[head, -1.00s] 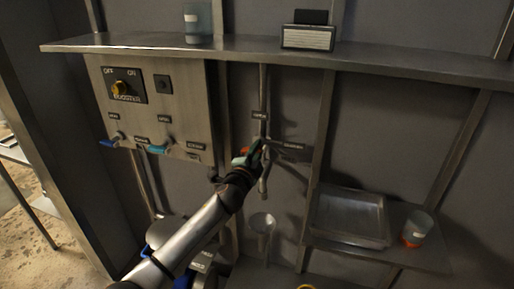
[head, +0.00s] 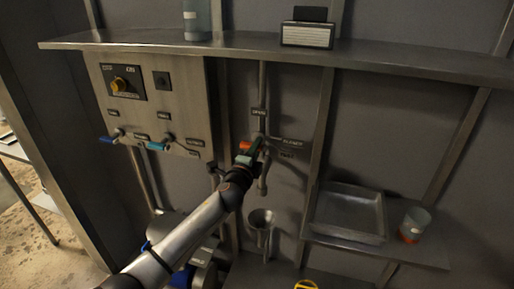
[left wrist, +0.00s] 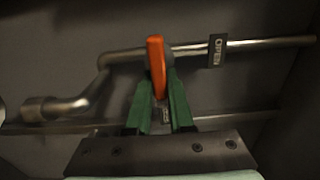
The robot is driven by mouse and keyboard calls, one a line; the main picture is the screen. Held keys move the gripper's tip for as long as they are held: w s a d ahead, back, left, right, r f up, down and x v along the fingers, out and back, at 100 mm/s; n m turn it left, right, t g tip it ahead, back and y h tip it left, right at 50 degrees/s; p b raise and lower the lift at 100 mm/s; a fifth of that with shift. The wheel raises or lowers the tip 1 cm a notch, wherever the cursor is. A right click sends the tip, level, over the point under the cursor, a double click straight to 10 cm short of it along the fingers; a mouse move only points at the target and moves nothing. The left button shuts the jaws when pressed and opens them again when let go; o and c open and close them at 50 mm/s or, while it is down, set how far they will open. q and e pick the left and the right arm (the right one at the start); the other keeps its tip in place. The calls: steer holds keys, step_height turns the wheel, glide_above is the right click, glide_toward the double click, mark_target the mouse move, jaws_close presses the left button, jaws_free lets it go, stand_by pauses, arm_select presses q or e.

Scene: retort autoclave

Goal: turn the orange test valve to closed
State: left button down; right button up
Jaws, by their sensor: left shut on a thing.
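The orange test valve (left wrist: 156,62) has an orange lever on a thin metal pipe. In the left wrist view the lever stands between the green fingertips. My left gripper (left wrist: 166,92) is shut on this lever. In the head view the left gripper (head: 250,152) is at the pipe on the wall, and a bit of the orange lever (head: 244,146) shows beside it. An OPEN label (left wrist: 217,51) sits on the pipe by the valve. It also shows in the head view (head: 259,112), above the gripper. My right gripper is not in view.
A control panel (head: 185,105) with a yellow knob and blue levers (head: 157,146) is left of the valve. A shelf (head: 235,50) runs above. A funnel (head: 262,217) is below the valve. A metal tray (head: 349,213) and a cup (head: 415,225) stand at lower right.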

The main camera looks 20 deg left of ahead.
arm_select(q)
steer(key=c, duration=0.8)
jaws_free()
steer(key=s, duration=1.2)
steer(key=shift+s+a+p, duration=0.2)
steer(key=shift+s+p, duration=0.05)
steer(key=shift+p, duration=0.05)
